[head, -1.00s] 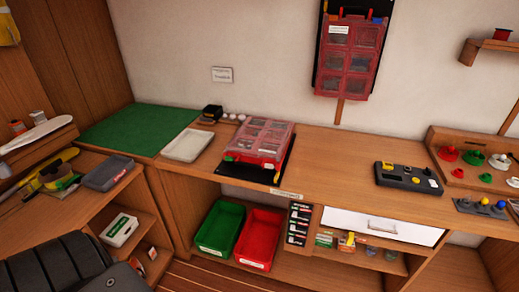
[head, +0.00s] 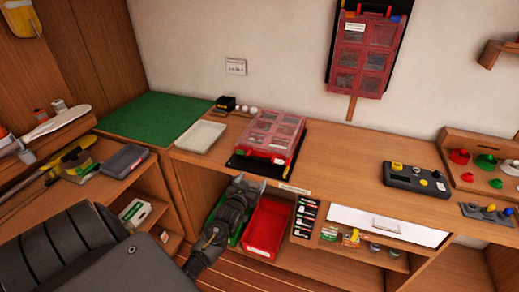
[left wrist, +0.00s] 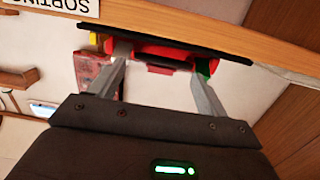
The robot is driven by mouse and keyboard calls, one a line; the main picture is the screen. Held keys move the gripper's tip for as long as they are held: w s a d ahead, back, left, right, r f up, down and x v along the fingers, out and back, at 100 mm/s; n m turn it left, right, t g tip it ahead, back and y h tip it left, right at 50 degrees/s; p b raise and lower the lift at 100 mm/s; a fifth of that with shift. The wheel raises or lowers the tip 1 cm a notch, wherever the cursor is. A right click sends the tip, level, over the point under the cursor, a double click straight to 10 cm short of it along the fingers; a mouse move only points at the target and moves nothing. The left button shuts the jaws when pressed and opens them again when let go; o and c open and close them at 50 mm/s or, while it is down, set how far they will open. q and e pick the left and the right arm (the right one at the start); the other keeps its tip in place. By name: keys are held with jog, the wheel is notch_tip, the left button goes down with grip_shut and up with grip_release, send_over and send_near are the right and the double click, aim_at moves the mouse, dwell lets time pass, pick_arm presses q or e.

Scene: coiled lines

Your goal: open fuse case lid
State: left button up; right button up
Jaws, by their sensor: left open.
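A red case (head: 272,131) with a clear windowed lid lies on the wooden bench on a black mat; its lid looks shut. Its red front, with a green and a yellow part at the ends, shows in the left wrist view (left wrist: 160,50). My left gripper (head: 252,182) is in front of the bench edge, below the case's front, and appears empty. In the left wrist view the two fingers of my left gripper (left wrist: 161,62) are spread apart, pointing towards the case front. I cannot tell whether they touch it. My right gripper is not in view.
A similar red case (head: 362,55) hangs on the wall. A white tray (head: 201,136) and a black box (head: 225,103) are left of the bench case. A red bin (head: 266,228) stands below. The bench between the case and the black switch box (head: 417,180) is clear.

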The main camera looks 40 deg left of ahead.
pick_arm(q)
jog(key=t+y, duration=0.1)
send_near(261, 148)
jog(key=v, duration=0.3)
jog(key=shift+n, duration=0.3)
jog(key=p+x, duration=0.2)
jog(key=x, duration=0.8)
jog(key=shift+d, duration=0.1)
jog(key=shift+w, duration=0.4)
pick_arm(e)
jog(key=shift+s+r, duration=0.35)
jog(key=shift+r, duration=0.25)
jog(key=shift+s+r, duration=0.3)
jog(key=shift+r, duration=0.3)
